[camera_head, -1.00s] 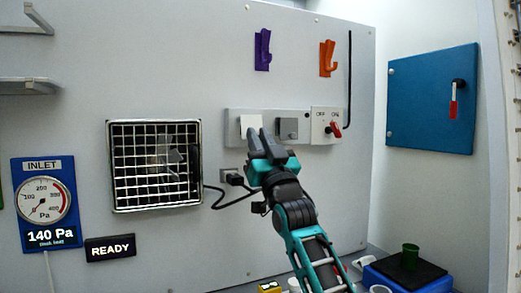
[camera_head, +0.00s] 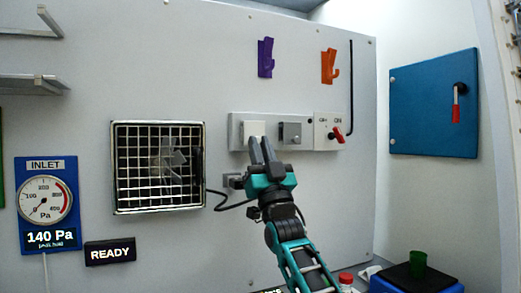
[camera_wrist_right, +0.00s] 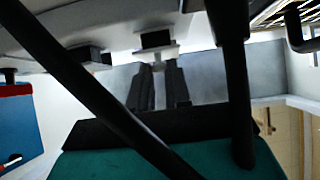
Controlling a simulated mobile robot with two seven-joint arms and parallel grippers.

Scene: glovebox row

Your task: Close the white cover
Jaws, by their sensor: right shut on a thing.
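The white cover (camera_head: 254,130) is on the left part of a grey wall strip, left of a grey box with a knob. In the head view, the fingertips of my right gripper (camera_head: 262,142) are at its lower edge and overlap it. In the right wrist view, a white piece (camera_wrist_right: 157,52) with a dark block is right at the tips of my right gripper (camera_wrist_right: 161,75). The fingers are close together with a pale strip between them, shut on what looks like the cover. The contact is partly hidden. My left gripper is not in view.
A red switch (camera_head: 338,134) is on the right of the strip. A black outlet with cable (camera_head: 237,181) is just below, left of my gripper. A grilled fan (camera_head: 158,168) is at left. A blue panel (camera_head: 433,103) is at right.

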